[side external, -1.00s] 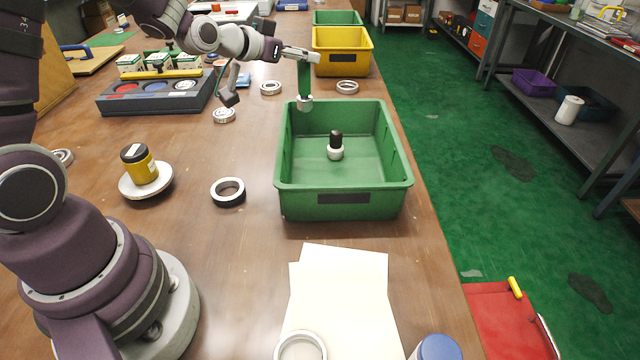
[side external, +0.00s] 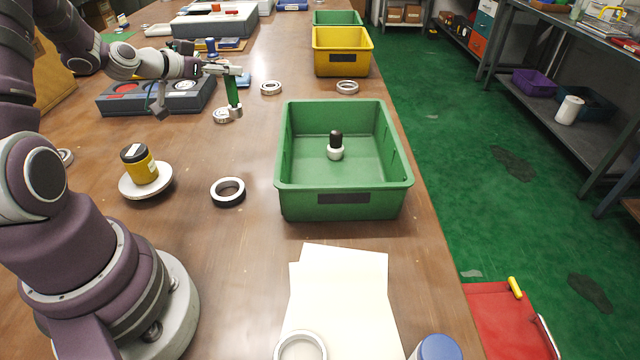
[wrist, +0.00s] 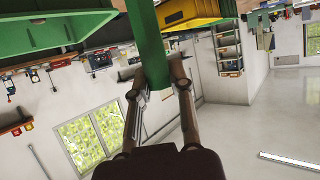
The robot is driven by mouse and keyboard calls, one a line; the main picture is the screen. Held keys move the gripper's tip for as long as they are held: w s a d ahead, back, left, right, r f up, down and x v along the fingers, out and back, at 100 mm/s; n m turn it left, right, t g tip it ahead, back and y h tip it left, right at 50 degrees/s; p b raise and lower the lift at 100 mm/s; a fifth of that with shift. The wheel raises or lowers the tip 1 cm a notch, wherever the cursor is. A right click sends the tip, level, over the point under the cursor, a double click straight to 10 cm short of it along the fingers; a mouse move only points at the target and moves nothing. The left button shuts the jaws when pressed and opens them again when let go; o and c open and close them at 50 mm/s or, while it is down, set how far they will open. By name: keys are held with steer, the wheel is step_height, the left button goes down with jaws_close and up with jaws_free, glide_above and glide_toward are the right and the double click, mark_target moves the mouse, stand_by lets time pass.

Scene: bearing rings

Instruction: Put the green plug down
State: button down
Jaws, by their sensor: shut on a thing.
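The green plug (side external: 233,92) is a long green bar with a pale grey metallic end at the bottom. My gripper (side external: 234,71) is shut on its upper part and holds it nearly upright, slightly tilted, over the table left of the green bin. Its lower end overlaps a silver ring (side external: 221,116) in the picture; I cannot tell whether they touch. In the wrist view, the green plug (wrist: 148,40) stands between the fingers of my gripper (wrist: 158,75); its lower end is out of that view.
The green bin (side external: 345,205) holds a black-and-white piece (side external: 336,146). Rings lie on the table, one in front (side external: 228,191), others behind (side external: 270,88) (side external: 347,87). A yellow jar (side external: 140,165) stands on a white dish. A grey tray (side external: 120,103) is at the left. Table between tray and bin is partly clear.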

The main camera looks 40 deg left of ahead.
mark_target(230, 108)
step_height(230, 108, down, 8)
steer(key=shift+r, duration=0.1)
steer(key=c, duration=1)
jaws_free()
